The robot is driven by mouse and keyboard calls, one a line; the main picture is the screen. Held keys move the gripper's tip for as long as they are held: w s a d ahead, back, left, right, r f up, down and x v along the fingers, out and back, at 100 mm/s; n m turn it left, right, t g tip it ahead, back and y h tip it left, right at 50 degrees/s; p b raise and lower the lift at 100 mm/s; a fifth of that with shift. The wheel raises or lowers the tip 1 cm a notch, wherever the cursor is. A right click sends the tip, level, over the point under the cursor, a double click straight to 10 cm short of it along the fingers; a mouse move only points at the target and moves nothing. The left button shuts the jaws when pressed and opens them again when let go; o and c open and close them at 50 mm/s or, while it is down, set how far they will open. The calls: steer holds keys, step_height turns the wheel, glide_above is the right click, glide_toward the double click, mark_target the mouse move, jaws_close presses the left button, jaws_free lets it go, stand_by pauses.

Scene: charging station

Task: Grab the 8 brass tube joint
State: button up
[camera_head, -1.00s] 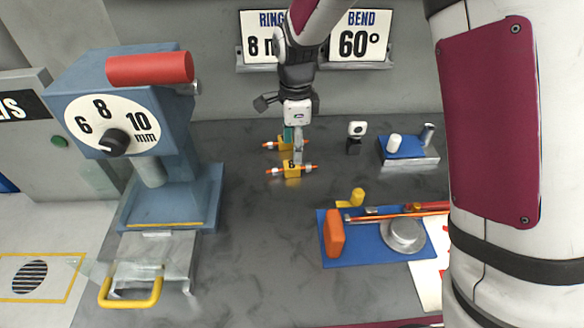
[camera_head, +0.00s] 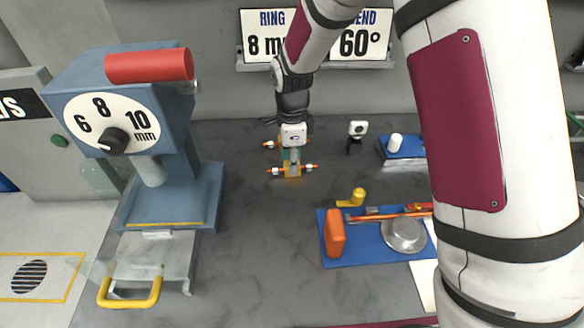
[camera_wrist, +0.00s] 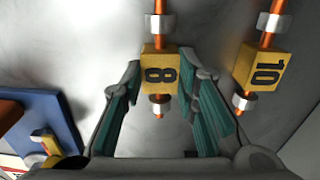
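The 8 brass tube joint (camera_head: 292,171) is a yellow block with an orange tube and silver collars through it, lying on the grey bench. In the wrist view its black 8 (camera_wrist: 160,74) shows clearly. My gripper (camera_head: 293,160) is right above it, pointing down and hiding part of its block. In the wrist view my open teal-padded fingers (camera_wrist: 165,78) have their tips on either side of the block, with a gap visible. The 10 joint (camera_wrist: 262,68) lies beside it, outside my fingers. It shows partly behind my gripper in the head view (camera_head: 270,144).
A blue press (camera_head: 170,195) with a 6-8-10 dial stands left. A blue tray (camera_head: 345,258) with an orange block and a round metal part lies front right. A small black-and-white device (camera_head: 356,130) and another blue fixture (camera_head: 408,146) stand right. Signs hang behind.

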jaws_close()
